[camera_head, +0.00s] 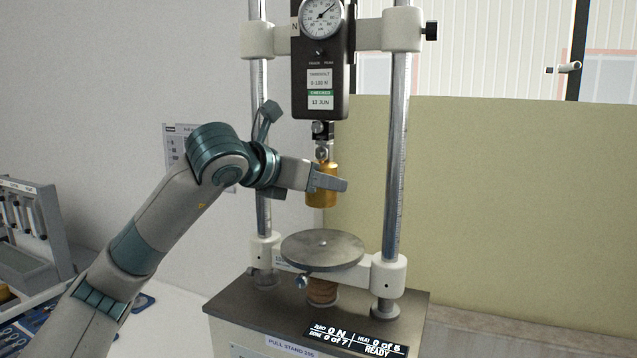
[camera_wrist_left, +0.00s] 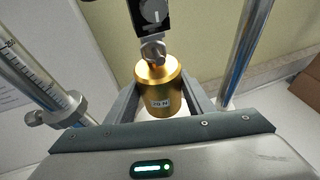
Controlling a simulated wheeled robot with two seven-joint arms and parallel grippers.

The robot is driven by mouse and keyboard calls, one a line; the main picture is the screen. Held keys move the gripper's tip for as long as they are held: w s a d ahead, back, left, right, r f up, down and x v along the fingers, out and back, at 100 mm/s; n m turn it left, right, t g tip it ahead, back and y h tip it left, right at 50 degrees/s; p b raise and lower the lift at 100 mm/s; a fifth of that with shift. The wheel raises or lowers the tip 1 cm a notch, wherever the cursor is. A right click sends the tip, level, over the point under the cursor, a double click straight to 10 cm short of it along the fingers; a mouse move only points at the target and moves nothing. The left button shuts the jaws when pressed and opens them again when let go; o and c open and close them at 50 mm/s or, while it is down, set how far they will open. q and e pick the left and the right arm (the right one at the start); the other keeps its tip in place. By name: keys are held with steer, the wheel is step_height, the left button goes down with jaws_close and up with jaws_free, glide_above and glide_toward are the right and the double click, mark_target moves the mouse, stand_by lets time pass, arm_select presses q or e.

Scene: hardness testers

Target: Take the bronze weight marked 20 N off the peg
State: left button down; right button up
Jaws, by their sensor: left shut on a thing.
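The bronze weight (camera_head: 323,200) is a golden cylinder below the force gauge (camera_head: 321,82) of the test stand. The weight is upright, above the round plate. My right gripper is not in view.
The round metal plate (camera_head: 323,248) stands below the weight with a gap between. Two steel columns (camera_head: 397,150) flank the gauge. The stand's display (camera_head: 355,338) reads 0 N and READY. A grey rack (camera_head: 30,220) is at the far left.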

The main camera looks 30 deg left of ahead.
arm_select(q)
steer(key=shift+s+d+r+b, duration=0.15)
steer(key=shift+d+r+b, duration=0.05)
steer(key=shift+b, duration=0.15)
stand_by(0.4)
steer(key=shift+s+a+b, duration=0.1)
steer(key=shift+s+b, duration=0.5)
steer(key=shift+s, duration=0.05)
stand_by(1.6)
steer(key=shift+s+b, duration=0.55)
steer(key=shift+s, duration=0.55)
stand_by(1.3)
steer(key=shift+s+f, duration=0.1)
steer(key=shift+s, duration=0.4)
stand_by(0.4)
steer(key=shift+b, duration=0.3)
steer(key=shift+s+a+f, duration=0.1)
steer(key=shift+a+f, duration=0.05)
steer(key=shift+a, duration=0.1)
steer(key=shift+s+f+b, duration=0.1)
steer(key=shift+s+b, duration=0.2)
steer(key=shift+s, duration=0.05)
steer(key=shift+s+a, duration=0.25)
steer(key=shift+s, duration=0.8)
